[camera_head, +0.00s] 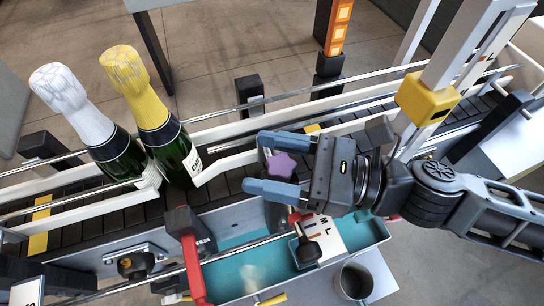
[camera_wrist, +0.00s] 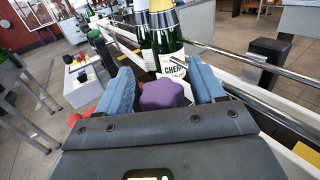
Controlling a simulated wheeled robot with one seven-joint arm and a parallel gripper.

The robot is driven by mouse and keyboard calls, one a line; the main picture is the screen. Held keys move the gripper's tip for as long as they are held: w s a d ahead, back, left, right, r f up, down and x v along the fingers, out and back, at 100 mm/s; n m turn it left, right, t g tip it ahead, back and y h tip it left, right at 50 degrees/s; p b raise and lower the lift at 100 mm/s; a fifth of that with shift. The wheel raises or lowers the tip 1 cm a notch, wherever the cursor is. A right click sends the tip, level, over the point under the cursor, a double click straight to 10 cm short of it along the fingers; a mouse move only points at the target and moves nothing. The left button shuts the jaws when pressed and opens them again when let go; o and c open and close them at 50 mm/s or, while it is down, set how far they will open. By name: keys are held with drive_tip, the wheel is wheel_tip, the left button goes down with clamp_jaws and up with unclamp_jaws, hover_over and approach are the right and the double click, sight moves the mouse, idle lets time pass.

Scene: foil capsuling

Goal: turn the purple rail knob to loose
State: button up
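The purple rail knob (camera_head: 281,166) is a lobed knob at the near side of the conveyor, right of the bottles. My gripper (camera_head: 255,163) reaches in from the right, with one blue finger on each side of the knob. In the wrist view the knob (camera_wrist: 163,94) sits between the fingers (camera_wrist: 157,70), close to both. Narrow gaps seem to show beside it, so the fingers look open around it rather than clamped. Whether a finger lightly touches it is hard to tell. The knob's stem and mount are hidden.
A white-foiled bottle (camera_head: 88,118) and a yellow-foiled bottle (camera_head: 150,112) stand on the conveyor (camera_head: 95,222), left of my gripper. Metal guide rails (camera_head: 300,95) run along it. Below are a red-handled clamp (camera_head: 194,266), a black knob on a lettered plate (camera_head: 308,252), a teal tray (camera_head: 232,286) and a mug (camera_head: 354,281).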

drive_tip(key=shift+b+v, duration=0.65)
drive_tip(key=shift+v, duration=3.25)
